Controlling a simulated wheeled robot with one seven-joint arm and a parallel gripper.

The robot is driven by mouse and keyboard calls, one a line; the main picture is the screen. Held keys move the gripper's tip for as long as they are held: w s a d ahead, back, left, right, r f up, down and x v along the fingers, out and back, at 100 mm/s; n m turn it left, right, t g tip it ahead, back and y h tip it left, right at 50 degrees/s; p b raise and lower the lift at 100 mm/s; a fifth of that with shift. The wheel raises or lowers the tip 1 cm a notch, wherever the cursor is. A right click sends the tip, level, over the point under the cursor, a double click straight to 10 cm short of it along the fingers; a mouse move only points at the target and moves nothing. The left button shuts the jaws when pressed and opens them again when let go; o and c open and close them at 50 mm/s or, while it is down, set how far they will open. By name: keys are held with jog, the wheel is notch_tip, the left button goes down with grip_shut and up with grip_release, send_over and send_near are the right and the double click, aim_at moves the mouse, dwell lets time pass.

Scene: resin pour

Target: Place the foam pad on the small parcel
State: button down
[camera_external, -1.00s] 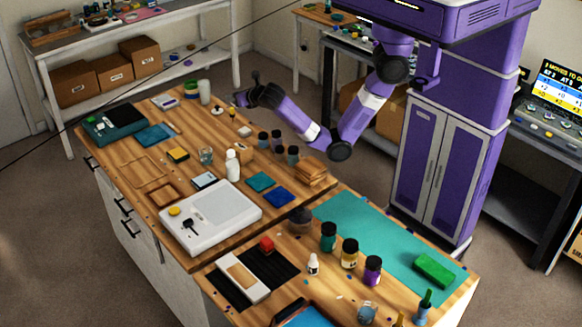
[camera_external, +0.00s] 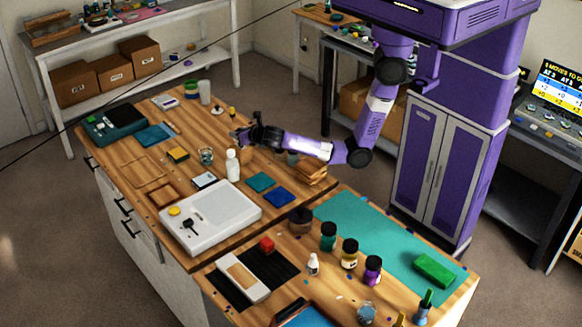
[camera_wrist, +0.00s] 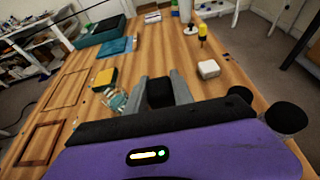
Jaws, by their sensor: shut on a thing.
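My gripper (camera_wrist: 161,92) has its two grey fingers closed on a dark block, which looks like the foam pad (camera_wrist: 160,93). In the external view my gripper (camera_external: 241,137) is low over the wooden workbench, behind the white bottle, and the block is hard to make out there. A small brown box (camera_external: 246,156), which may be the small parcel, shows just below the gripper, partly hidden by the bottle and arm. I cannot tell whether the block touches it. The wrist view does not show this box clearly.
A white block (camera_wrist: 208,68) lies right of the gripper. A yellow-and-black sponge (camera_wrist: 103,79) and a glass jar lie to its left. The white bottle (camera_external: 233,166) stands close by. A white scale (camera_external: 211,215) is nearer the front. Bare wood shows beyond the fingers.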

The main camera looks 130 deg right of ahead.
jog(key=shift+f, duration=1.2)
jog(key=shift+f, duration=0.1)
jog(key=c, duration=1.1)
grip_release()
jog(key=v, duration=1.2)
